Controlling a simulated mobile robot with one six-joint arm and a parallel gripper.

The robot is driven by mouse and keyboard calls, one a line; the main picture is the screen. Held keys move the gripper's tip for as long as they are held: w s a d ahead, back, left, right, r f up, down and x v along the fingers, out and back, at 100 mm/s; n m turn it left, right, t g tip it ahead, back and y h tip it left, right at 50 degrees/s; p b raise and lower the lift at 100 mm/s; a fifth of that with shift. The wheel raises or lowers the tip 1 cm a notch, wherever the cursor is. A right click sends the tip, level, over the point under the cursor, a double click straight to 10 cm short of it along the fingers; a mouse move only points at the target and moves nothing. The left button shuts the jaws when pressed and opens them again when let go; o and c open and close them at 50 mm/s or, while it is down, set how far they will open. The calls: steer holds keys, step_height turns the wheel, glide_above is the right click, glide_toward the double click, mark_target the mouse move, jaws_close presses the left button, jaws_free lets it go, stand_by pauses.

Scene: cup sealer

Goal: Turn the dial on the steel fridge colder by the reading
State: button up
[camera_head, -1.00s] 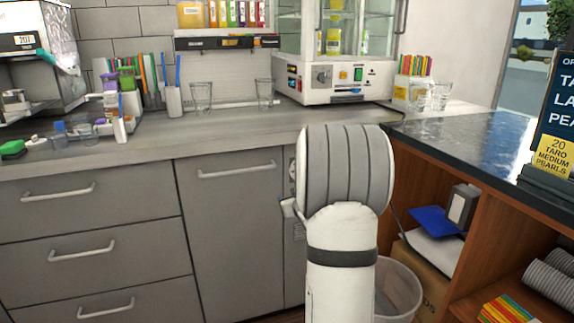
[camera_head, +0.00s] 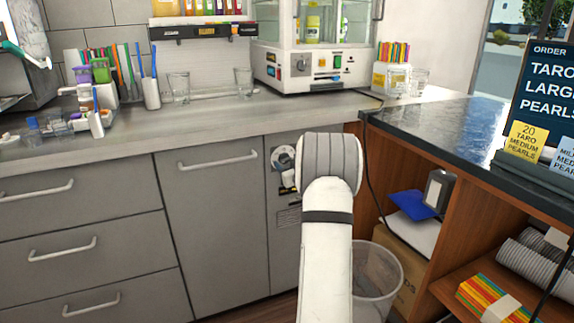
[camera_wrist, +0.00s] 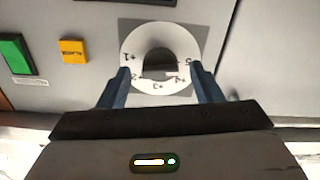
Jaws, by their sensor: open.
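The dial (camera_head: 281,158) is a pale round disc on the narrow panel at the right of the steel fridge front (camera_head: 222,220) under the counter, partly hidden by my arm in the head view. In the wrist view the dial (camera_wrist: 130,45) is a white ring with numbers around a dark, shaded knob (camera_wrist: 159,59). Its exact setting cannot be read. My gripper (camera_wrist: 158,72) is open, one blue finger on each side of the lower part of the dial. Whether the fingers touch the knob cannot be told. My arm hides the gripper in the head view.
A green button (camera_wrist: 16,54) and a yellow label (camera_wrist: 73,51) are left of the dial in the wrist view. A waste bin (camera_head: 377,280) and wooden shelving (camera_head: 455,240) stand right of my arm. The counter (camera_head: 200,120) overhangs above.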

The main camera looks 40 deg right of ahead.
steer(key=shift+w, duration=0.1)
steer(key=shift+c, duration=0.6)
steer(key=c, duration=0.9)
steer(key=shift+m, duration=0.3)
steer(key=m+p, duration=0.3)
steer(key=m, duration=0.1)
steer(key=shift+r+m, duration=0.1)
steer(key=shift+m, duration=0.2)
steer(key=m+p, duration=0.3)
steer(key=m, duration=0.1)
steer(key=m+p, duration=0.2)
steer(key=m, duration=0.4)
steer(key=shift+d+p, duration=0.1)
steer(key=shift+p, duration=0.3)
steer(key=shift+m+p, duration=0.95)
steer(key=shift+m, duration=1.25)
steer(key=shift+f, duration=0.2)
